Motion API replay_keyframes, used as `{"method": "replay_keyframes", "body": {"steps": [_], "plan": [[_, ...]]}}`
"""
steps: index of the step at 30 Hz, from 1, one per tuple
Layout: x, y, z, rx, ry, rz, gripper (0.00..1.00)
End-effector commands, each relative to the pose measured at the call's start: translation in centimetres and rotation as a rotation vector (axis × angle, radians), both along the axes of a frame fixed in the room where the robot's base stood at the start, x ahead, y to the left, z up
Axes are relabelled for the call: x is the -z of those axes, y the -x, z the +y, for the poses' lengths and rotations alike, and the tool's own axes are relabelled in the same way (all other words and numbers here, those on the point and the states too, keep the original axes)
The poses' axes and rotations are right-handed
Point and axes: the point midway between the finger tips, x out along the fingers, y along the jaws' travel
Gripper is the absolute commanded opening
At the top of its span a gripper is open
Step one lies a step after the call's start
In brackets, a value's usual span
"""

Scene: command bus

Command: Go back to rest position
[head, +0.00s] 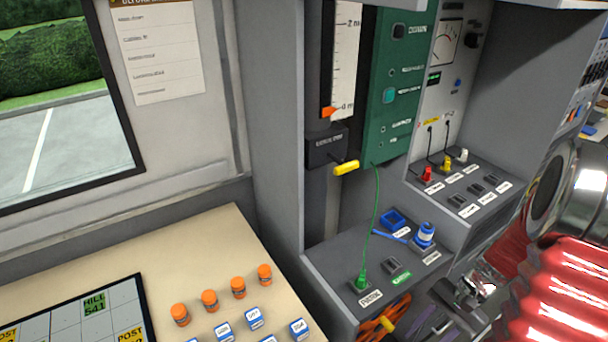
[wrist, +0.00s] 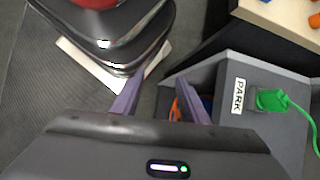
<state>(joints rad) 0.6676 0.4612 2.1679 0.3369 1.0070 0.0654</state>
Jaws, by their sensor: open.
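My gripper (wrist: 160,92) is open, with two purple fingers apart and nothing between them in the wrist view. It points down beside the grey console shelf. In the head view my gripper (head: 428,330) is low at the right, partly cut off by the bottom edge, next to the shelf's right side. My red ribbed arm sleeve fills the lower right corner there. A green plug (head: 361,282) with a green cable sits at the shelf's front left by a label. The plug also shows in the wrist view (wrist: 272,100), right of my fingers, next to the label PARK.
A blue-topped white piece (head: 425,236) and a blue tray (head: 392,220) are on the shelf. A yellow handle (head: 346,168) sticks out above it. Orange cable (head: 386,318) lies below the shelf edge. A beige table (head: 215,250) with several orange cylinders is at left.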

Motion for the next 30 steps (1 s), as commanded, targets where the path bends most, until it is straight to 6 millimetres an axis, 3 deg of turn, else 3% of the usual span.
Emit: {"method": "replay_keyframes", "body": {"steps": [9,30], "plan": [[-5.0,-0.1,1.4,-0.196,0.140,-0.110,0.40],[-14.6,0.6,5.6,-0.555,0.411,-0.368,0.40]]}}
